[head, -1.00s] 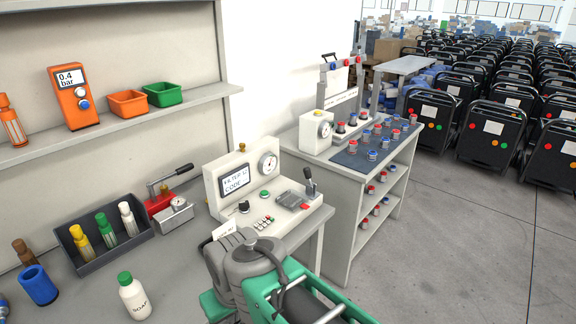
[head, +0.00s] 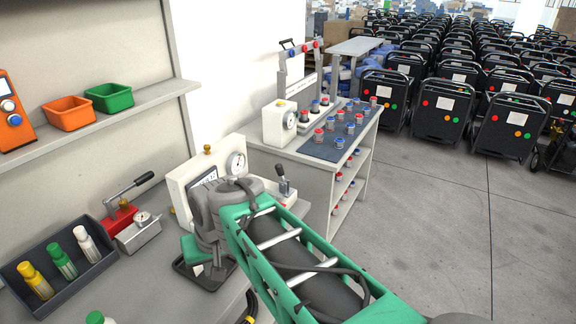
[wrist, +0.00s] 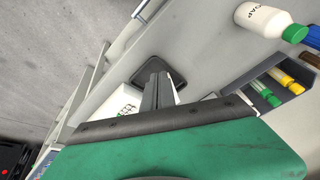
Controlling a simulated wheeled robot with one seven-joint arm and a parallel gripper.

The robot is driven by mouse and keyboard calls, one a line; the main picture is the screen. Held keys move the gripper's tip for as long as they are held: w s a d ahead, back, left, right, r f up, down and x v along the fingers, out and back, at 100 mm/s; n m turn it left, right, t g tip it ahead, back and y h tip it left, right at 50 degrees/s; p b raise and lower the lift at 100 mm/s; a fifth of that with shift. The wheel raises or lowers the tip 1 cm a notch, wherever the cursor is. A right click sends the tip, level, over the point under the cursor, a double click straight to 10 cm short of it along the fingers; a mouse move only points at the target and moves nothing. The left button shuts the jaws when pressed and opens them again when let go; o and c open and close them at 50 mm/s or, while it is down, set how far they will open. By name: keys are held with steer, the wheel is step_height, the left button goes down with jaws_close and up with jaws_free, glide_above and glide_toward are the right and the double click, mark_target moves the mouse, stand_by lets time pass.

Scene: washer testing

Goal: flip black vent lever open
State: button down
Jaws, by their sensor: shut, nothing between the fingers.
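A small upright lever with a black handle (head: 283,184) stands at the right end of the white tester console (head: 177,187). I cannot tell for sure that it is the vent lever. My arm covers much of the console's front and screen. My gripper (wrist: 158,78) shows in the wrist view with its two grey fingers together and nothing between them. It is over the bench, in front of a dark square plate (wrist: 176,72), which also shows in the head view (head: 183,267).
A red press with a long black-tipped handle (head: 130,187) stands left of the console. A dark tray (head: 75,285) holds several bottles at the front left. A blue mat (head: 318,150) with several capped parts lies on the side table.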

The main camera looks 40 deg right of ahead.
steer(key=w+d+r+m+t+p, duration=0.1)
steer(key=w+d+r+m, duration=0.2)
steer(key=w+d, duration=0.35)
steer(key=w+d+r+m+t+p, duration=0.1)
steer(key=w+d+r+m, duration=0.2)
steer(key=w+d, duration=0.35)
steer(key=s+d+m+t+p, duration=0.1)
steer(key=d+m, duration=0.3)
steer(key=d, duration=0.9)
steer(key=s+d+r+m+t, duration=0.1)
steer(key=s+d+m+t, duration=0.1)
steer(key=d, duration=1.2)
steer(key=shift+s+d+r+m+y+p, duration=0.25)
steer(key=shift+s+m+p, duration=0.2)
steer(key=shift+m, duration=0.65)
steer(key=shift+a, duration=0.15)
steer(key=shift+f, duration=0.15)
steer(key=p, duration=0.1)
glide_toward(282, 170)
step_height(282, 170, down, 3)
steer(key=shift+w+a+f+p, duration=0.15)
steer(key=shift+w+f, duration=0.1)
steer(key=shift+w, duration=0.5)
steer(key=shift+w+a+f+p, duration=0.1)
steer(key=shift+w+f+p, duration=0.15)
steer(key=shift+w, duration=0.5)
steer(key=shift+w+a+f+p, duration=0.1)
steer(key=shift+w+f, duration=0.15)
steer(key=shift+w, duration=0.55)
